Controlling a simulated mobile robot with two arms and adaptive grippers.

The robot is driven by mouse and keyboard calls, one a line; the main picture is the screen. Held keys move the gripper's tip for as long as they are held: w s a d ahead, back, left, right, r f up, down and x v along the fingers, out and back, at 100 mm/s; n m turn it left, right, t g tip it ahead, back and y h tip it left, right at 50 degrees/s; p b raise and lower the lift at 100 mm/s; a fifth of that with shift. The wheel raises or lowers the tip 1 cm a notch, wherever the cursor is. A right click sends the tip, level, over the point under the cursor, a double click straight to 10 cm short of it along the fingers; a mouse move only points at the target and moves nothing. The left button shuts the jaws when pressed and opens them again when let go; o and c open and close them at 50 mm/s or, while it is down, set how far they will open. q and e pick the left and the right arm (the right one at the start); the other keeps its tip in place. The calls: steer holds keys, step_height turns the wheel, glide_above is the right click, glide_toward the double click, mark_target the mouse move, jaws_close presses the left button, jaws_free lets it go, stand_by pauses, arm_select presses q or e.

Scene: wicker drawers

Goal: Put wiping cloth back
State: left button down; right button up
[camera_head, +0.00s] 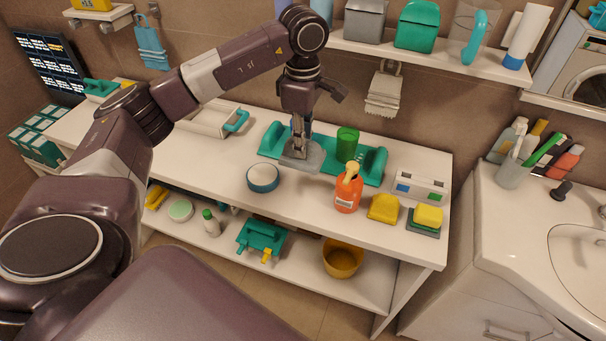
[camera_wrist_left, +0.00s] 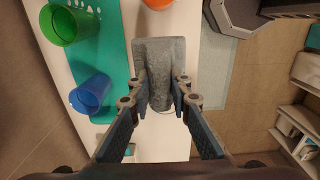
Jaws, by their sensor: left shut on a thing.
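The grey wiping cloth (camera_head: 303,160) is in my left gripper (camera_head: 299,147), over the front edge of a teal tray (camera_head: 272,140) on the white table; I cannot tell whether it touches the tray. In the left wrist view the cloth (camera_wrist_left: 160,62) is pinched between the two fingers of my left gripper (camera_wrist_left: 164,92) and spreads out beyond them. My right gripper is not in view.
A green cup (camera_head: 347,146) stands on the tray; a blue cup (camera_wrist_left: 91,94) shows in the left wrist view. A bowl (camera_head: 263,177), an orange pump bottle (camera_head: 348,192) and sponges (camera_head: 429,216) stand in front. A wall shelf (camera_head: 430,60) overhangs the back right.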

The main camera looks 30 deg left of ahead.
arm_select(q)
step_height(320, 180, down, 11)
steer(key=shift+f+p, duration=0.2)
steer(key=shift+p, duration=1.05)
steer(key=shift+f, duration=0.2)
steer(key=c, duration=1.8)
jaws_free()
steer(key=shift+o, duration=0.2)
